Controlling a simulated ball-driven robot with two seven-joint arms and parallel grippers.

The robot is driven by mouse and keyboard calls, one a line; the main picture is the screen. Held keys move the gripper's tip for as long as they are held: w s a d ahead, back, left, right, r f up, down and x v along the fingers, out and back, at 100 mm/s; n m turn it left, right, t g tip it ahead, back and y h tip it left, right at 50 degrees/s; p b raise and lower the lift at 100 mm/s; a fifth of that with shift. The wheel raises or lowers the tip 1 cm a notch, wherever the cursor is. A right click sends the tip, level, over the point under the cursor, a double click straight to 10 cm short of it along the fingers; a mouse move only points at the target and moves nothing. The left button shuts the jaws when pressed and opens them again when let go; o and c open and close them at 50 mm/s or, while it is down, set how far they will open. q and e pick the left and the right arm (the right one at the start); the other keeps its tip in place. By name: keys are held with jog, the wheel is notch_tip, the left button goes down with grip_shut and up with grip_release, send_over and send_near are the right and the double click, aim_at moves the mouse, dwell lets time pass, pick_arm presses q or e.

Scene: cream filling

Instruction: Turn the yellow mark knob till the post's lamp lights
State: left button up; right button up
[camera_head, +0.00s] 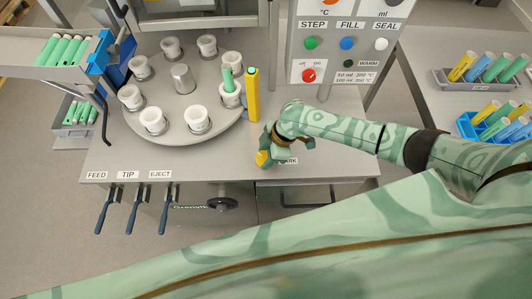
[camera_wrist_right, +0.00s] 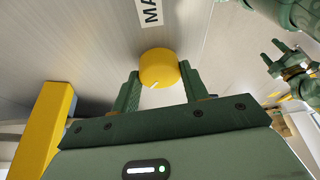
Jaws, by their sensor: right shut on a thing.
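The yellow mark knob (camera_head: 263,158) sits on the front edge of the machine table, beside a label partly hidden by my right gripper. My left gripper (camera_wrist_right: 275,60) shows in the wrist view, fingers apart and empty.
The turntable (camera_head: 182,88) carries several white cups, one with a green tube. A control panel (camera_head: 345,60) with coloured buttons stands behind my right arm. Three levers (camera_head: 134,210) hang at the front left. Tube racks stand at left and right.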

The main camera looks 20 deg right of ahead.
jog(key=o, duration=1)
jog(key=p+v, duration=0.3)
jog(key=v, duration=1.3)
jog(key=shift+r, duration=0.15)
